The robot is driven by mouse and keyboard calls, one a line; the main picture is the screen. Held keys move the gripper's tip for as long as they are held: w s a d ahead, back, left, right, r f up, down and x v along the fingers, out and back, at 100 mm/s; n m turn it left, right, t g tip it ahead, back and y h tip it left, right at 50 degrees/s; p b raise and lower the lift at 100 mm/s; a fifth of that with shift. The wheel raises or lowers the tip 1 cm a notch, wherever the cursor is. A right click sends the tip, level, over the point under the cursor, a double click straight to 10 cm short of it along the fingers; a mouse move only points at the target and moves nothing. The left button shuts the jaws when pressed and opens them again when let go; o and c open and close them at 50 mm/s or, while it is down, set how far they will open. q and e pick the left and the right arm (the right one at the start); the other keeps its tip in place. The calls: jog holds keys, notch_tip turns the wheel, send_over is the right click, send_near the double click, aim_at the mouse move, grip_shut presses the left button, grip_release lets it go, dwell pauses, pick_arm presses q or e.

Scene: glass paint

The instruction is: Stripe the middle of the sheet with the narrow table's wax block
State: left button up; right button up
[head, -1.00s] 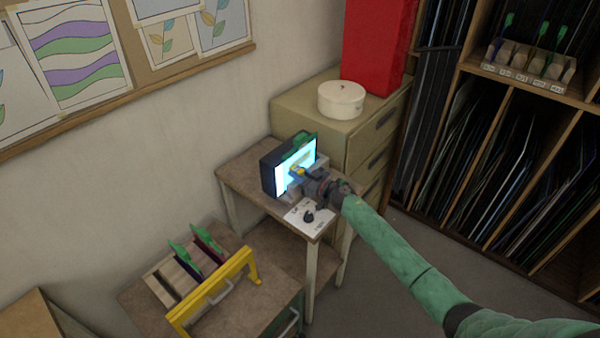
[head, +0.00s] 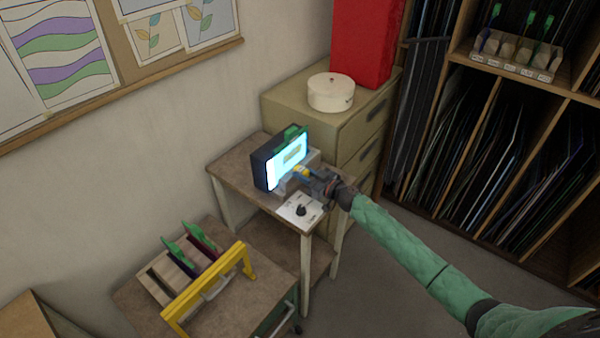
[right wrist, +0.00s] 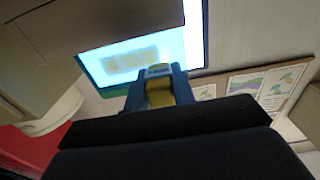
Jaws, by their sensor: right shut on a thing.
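The lit sheet (head: 273,177) stands upright against a dark box on the narrow table (head: 232,166), with a green tab (head: 292,134) at its top. A faint yellowish patch shows on its middle; the bright sheet (right wrist: 192,40) and the patch (right wrist: 138,60) also show in the right wrist view. My left gripper is out of view.
A white panel with a black knob (head: 301,210) lies at the narrow table's front. A cart with a yellow frame (head: 207,290) and a rack of green-tipped pieces (head: 170,273) is at lower left. A drawer cabinet (head: 350,140) with a round white box (head: 331,92) stands behind.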

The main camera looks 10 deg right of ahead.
aim_at(308, 176)
jog(key=shift+s, duration=0.1)
jog(key=shift+v, duration=1.4)
jog(key=shift+r, duration=0.1)
